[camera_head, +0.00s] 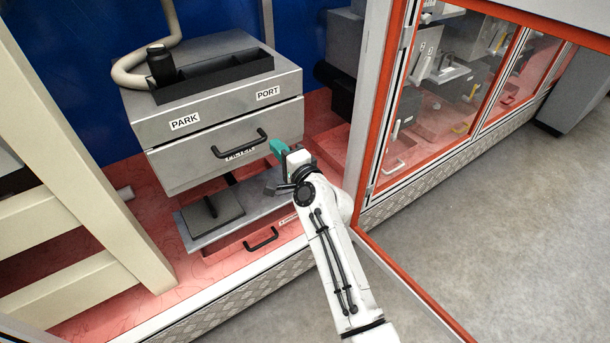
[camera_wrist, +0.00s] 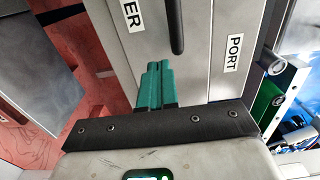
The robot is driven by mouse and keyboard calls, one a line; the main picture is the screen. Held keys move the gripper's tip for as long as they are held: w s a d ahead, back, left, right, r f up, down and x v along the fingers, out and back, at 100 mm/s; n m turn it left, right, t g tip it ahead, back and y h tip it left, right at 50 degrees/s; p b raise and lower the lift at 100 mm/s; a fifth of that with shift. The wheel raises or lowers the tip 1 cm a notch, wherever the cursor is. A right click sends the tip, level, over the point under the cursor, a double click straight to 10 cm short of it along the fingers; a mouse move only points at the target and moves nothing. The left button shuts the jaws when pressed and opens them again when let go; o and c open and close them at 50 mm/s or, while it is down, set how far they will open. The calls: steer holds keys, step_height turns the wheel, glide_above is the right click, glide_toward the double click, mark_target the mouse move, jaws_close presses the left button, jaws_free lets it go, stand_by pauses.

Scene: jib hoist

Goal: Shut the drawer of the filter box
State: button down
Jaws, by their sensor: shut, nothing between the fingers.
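The filter box is a grey metal cabinet (camera_head: 215,118) with PARK and PORT labels, at the left of the head view. Its drawer (camera_head: 185,172) is the lower grey front with a black bar handle (camera_head: 239,144) and a partly covered label. The drawer front seems to stand slightly proud of the cabinet; how far cannot be told. My gripper (camera_head: 278,147) has teal fingers pressed together and empty. It is at the right part of the drawer front, right of the handle. In the wrist view the fingertips (camera_wrist: 154,68) overlap the drawer face; contact is unclear.
An orange-framed glass door (camera_head: 383,110) stands to the right of my arm. Cream rails (camera_head: 75,150) stand at left. Grey floor (camera_head: 490,220) is open at right.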

steer(key=p+v, duration=0.2)
steer(key=v, duration=0.8)
steer(key=shift+d, duration=0.2)
steer(key=s+d+f+n+g+h, duration=0.2)
steer(key=s+d+f+n+g, duration=0.1)
steer(key=s+d+f, duration=0.4)
steer(key=s+d+f+n+g+h, duration=0.25)
steer(key=s+d, duration=0.35)
steer(key=s, duration=0.3)
steer(key=s+d+f+n+g+h, duration=0.2)
steer(key=s+d+f+n+g, duration=0.3)
steer(key=s, duration=0.4)
steer(key=s+d+g+h, duration=0.2)
steer(key=s+d, duration=0.3)
steer(key=s, duration=0.3)
steer(key=s+d+g+h, duration=0.1)
steer(key=s+d+h, duration=0.1)
steer(key=s+d, duration=0.5)
step_height(320, 180, up, 20)
steer(key=s+a+p, duration=0.2)
steer(key=p, duration=1.7)
steer(key=shift+s+f, duration=0.25)
